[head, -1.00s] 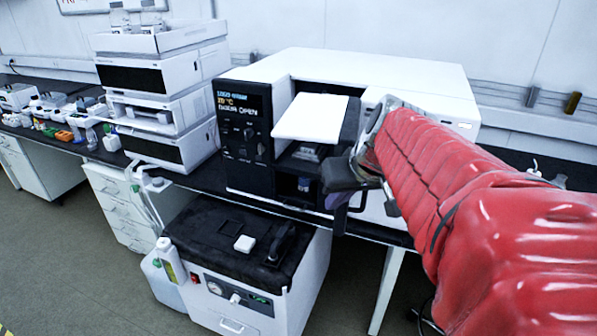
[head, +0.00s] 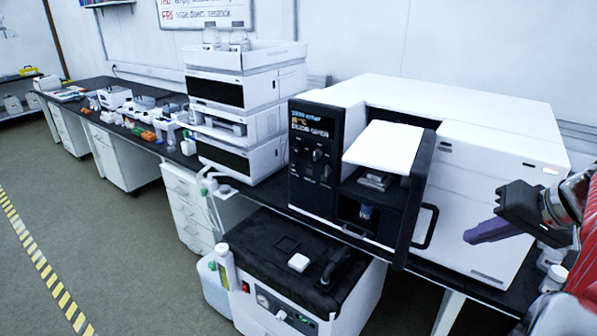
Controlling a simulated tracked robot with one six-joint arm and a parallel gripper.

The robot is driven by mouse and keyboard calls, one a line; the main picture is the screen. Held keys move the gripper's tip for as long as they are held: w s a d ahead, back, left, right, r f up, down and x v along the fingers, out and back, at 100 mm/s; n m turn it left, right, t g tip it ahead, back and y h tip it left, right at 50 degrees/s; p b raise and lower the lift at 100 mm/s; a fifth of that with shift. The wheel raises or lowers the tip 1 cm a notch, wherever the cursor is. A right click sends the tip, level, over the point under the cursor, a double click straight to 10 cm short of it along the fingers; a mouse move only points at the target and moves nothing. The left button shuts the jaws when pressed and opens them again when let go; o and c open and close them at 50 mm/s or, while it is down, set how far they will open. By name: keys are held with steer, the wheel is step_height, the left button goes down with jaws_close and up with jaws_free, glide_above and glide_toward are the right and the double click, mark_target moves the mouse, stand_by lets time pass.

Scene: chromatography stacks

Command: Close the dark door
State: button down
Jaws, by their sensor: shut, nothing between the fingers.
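The dark door (head: 416,200) is a black panel on the front of the white instrument. It stands open, swung outward and seen nearly edge-on at the right of the opening. Its black loop handle (head: 430,226) is on the door's right face. My gripper (head: 468,238) is at the right in the head view, with purple fingers pointing left. It is shut and empty, a short way right of the handle and apart from it in the picture. The instrument's display (head: 309,123) shows a line that seems to say the door is open.
The open compartment (head: 365,212) holds a small vial-like item, under a white flap (head: 383,147). A stack of white modules (head: 245,110) stands to the left. A black-topped white unit (head: 270,255) sits below, in front of the bench. Floor at the left is free.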

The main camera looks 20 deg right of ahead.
glide_toward(426, 241)
step_height(426, 241, down, 4)
steer(key=a, duration=0.2)
steer(key=shift+w+a, duration=1.2)
steer(key=shift+w, duration=0.25)
